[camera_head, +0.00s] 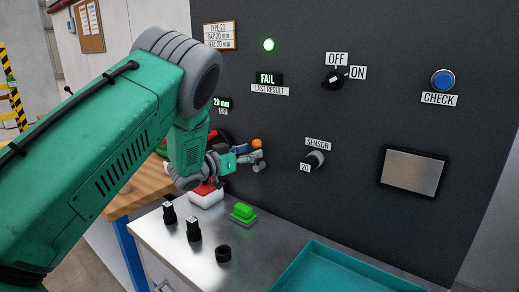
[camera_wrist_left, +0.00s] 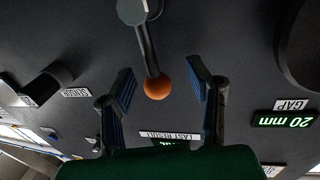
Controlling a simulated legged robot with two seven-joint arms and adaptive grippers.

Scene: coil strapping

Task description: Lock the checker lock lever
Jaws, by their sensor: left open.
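The lock lever (camera_wrist_left: 147,48) is a dark rod with an orange ball knob (camera_wrist_left: 157,88) and a light grey pivot. In the head view the orange knob (camera_head: 257,144) shows in front of the dark panel, just by my left gripper (camera_head: 256,160). In the left wrist view my left gripper (camera_wrist_left: 161,82) is open, with one finger on each side of the knob and gaps between fingers and knob. In the head view my left arm hides much of the area around the lever. My right gripper is not in view.
The dark panel carries a SENSOR knob (camera_head: 314,160), an OFF/ON switch (camera_head: 332,78), a blue CHECK button (camera_head: 443,79) and a lit FAIL display (camera_head: 269,78). A green block (camera_head: 243,211), black parts (camera_head: 194,230) and a teal tray (camera_head: 335,270) are on the metal bench.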

